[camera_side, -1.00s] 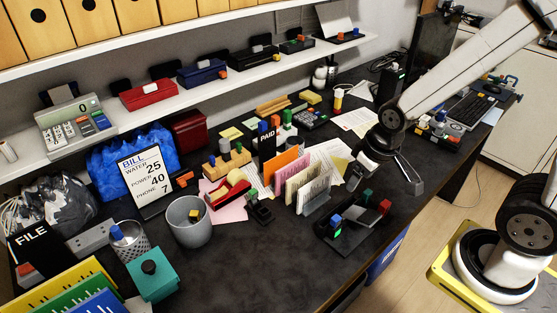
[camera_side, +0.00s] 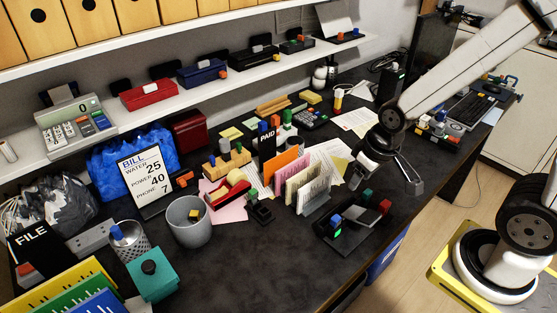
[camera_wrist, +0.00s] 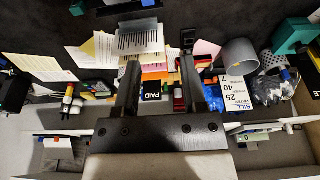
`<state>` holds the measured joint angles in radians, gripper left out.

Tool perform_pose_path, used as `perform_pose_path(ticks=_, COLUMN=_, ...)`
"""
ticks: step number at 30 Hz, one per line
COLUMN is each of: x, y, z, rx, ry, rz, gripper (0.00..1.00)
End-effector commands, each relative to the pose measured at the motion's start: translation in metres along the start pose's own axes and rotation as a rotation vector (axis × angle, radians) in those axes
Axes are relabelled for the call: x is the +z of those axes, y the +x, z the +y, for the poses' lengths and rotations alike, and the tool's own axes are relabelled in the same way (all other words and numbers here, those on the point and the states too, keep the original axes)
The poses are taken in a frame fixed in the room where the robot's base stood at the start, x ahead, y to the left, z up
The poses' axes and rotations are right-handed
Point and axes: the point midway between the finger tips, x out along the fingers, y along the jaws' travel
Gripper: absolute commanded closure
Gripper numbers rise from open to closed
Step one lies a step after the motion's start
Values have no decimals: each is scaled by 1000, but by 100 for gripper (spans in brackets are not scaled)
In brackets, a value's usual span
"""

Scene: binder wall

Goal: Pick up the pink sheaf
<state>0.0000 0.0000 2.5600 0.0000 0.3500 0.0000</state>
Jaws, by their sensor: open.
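The pink sheaf (camera_side: 286,171) stands upright in a small rack on the dark desk. It is between an orange sheaf (camera_side: 279,163) and paler sheaves (camera_side: 309,189), which partly hide it.
A flat pink sheet (camera_side: 232,214) lies under a red dispenser (camera_side: 229,193), left of the rack. A black PAID stand (camera_side: 267,141) is behind the rack. A black tray with coloured blocks (camera_side: 350,224) stands right of it. A grey bin (camera_side: 189,222) is at left.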

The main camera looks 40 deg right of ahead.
Motion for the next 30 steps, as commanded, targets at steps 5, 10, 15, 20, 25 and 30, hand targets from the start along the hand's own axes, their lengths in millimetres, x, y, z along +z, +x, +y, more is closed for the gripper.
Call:
perform_pose_path(ticks=5, x=0, y=0, z=0, rx=0, ry=0, rz=0, gripper=46)
perform_pose_path(ticks=10, x=-3, y=1, z=0, rx=0, ry=12, rz=-1, gripper=46)
perform_pose_path(ticks=15, x=-20, y=5, z=2, rx=2, ry=80, rz=-12, gripper=46)
perform_pose_path(ticks=20, x=-50, y=14, z=7, rx=7, ry=212, rz=-32, gripper=46)
perform_pose_path(ticks=25, x=-90, y=30, z=14, rx=19, ry=404, rz=-59, gripper=46)
perform_pose_path(ticks=30, x=-127, y=51, z=23, rx=35, ry=598, rz=-86, gripper=46)
